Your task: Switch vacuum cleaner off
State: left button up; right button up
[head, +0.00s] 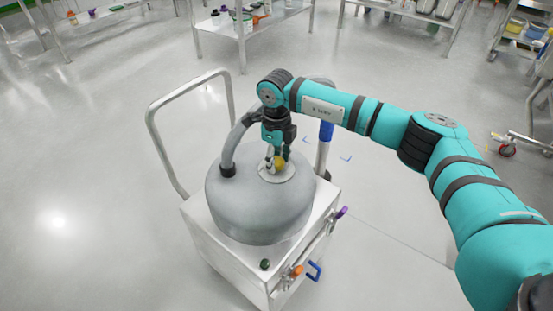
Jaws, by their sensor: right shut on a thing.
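The vacuum cleaner (240,205) is a grey drum with a domed top, standing on a steel cart (210,238). A grey hose (229,150) enters its top at the left. My right gripper (276,163) points down at the pale round plate (290,173) on top of the drum. It is shut on a small yellow knob (280,162) there, which the fingers partly hide. The knob's exact setting cannot be told. My left gripper is not in view.
The cart has a tall push handle (150,125) at the left. A dark green button (265,264), an orange-tipped part (297,271) and a blue handle (315,271) are at its front. Steel tables (243,30) stand at the back. The floor at left is clear.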

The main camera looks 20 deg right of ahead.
aim_at(277, 161)
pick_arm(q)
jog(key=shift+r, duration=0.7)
pick_arm(e)
jog(key=shift+n, duration=0.8)
jog(key=o, duration=1.2)
notch_tip(277, 161, up, 12)
